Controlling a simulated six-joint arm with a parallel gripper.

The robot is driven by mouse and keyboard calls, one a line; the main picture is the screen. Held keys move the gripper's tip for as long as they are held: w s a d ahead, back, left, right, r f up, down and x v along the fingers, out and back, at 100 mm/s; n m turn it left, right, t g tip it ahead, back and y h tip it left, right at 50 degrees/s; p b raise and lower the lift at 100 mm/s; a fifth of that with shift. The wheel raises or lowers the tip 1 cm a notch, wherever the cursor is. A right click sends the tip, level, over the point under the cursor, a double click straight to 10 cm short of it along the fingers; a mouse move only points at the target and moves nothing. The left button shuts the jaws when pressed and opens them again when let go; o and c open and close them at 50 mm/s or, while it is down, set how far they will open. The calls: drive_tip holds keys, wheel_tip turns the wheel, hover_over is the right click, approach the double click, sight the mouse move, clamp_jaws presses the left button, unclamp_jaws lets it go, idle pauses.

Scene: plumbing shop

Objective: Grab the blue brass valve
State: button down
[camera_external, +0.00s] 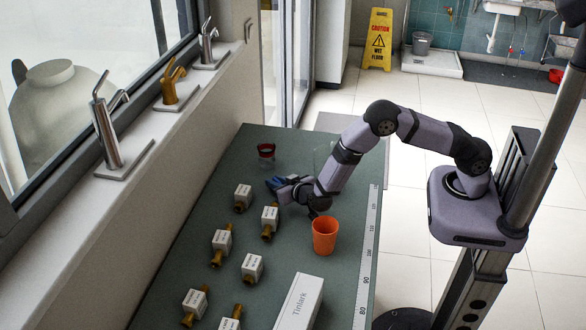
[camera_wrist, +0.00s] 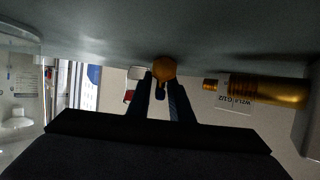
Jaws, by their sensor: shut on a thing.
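My gripper (camera_external: 276,185) is low over the far part of the green table in the external view. In the wrist view my gripper (camera_wrist: 162,88) has its two dark blue fingers close together on a valve with a brass hexagonal end (camera_wrist: 163,69). A small blue part shows between the fingers just under the brass. In the external view the valve is hard to tell from the blue fingers. The fingers and wrist hide most of it, and whether it touches the table is unclear.
Several brass fittings with white labelled blocks (camera_external: 253,267) stand nearer on the table (camera_external: 168,262). An orange cup (camera_external: 325,235) and a white box (camera_external: 300,302) are at the right. A red-rimmed item (camera_external: 266,151) stands beyond my gripper. A large brass piece (camera_wrist: 270,91) is close in the wrist view.

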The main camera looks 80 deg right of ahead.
sight(276, 179)
drive_tip(key=shift+r+b, duration=0.85)
drive_tip(key=shift+r, duration=4.15)
